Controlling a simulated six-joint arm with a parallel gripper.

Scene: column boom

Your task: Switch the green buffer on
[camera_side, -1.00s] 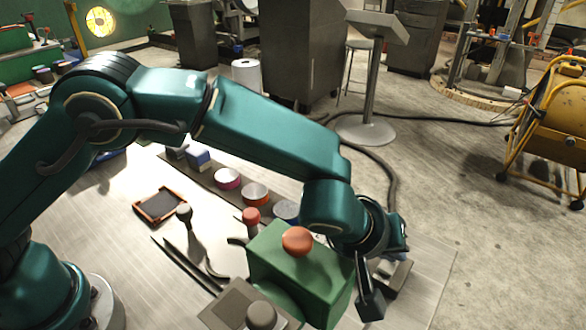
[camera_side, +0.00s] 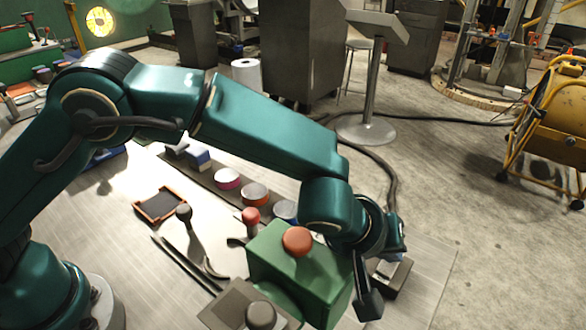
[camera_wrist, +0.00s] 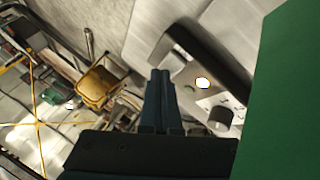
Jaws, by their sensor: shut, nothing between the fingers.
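The green buffer (camera_side: 300,270) is a green box with a round orange-red knob on top, standing near the front edge of the table. Its green side fills the right of the wrist view (camera_wrist: 285,90). A grey control panel (camera_wrist: 215,100) beside it carries a bright white button (camera_wrist: 203,82), a small green button (camera_wrist: 190,88) and a dark round knob (camera_wrist: 218,118). In the side view a dark box (camera_side: 395,274) sits behind my gripper. My gripper (camera_side: 369,306) is shut and empty, pointing down just right of the green box; its fingers (camera_wrist: 162,78) point left of the panel, apart from the buttons.
A small red knob (camera_side: 251,216) and a dark knob (camera_side: 184,211) stand on the table (camera_side: 140,250) left of the buffer. Several round tins lie in a row behind. The table right of my gripper is clear.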

